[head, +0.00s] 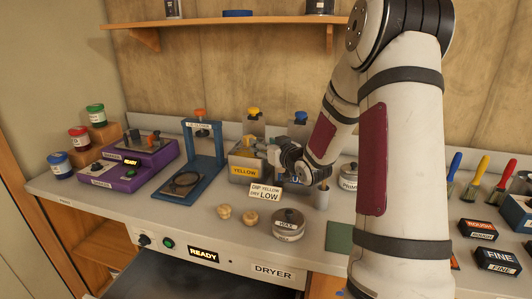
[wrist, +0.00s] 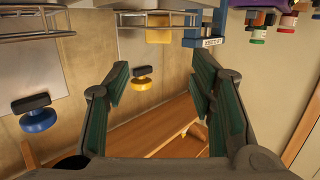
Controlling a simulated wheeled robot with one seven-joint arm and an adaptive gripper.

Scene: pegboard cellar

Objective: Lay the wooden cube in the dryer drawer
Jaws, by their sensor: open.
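A yellow block (wrist: 158,30) sits in a wire basket in the wrist view; it may be the wooden cube with a yellow coat, but I cannot be sure. No plain wooden cube shows in the head view. The dryer drawer (head: 190,282) is pulled open at the bottom of the head view, its visible inside dark and empty. My gripper (wrist: 160,80) is open with nothing between its fingers. In the head view my gripper (head: 296,165) is beside the yellow tank (head: 246,171), above the counter and partly hidden by my arm.
The dryer's front panel shows READY (head: 203,254). Two round wooden pieces (head: 224,211) and a grey lidded tin (head: 288,222) stand on the counter behind the drawer. A blue press (head: 186,180) and a purple machine (head: 125,170) stand left. Brushes (head: 481,172) stand right.

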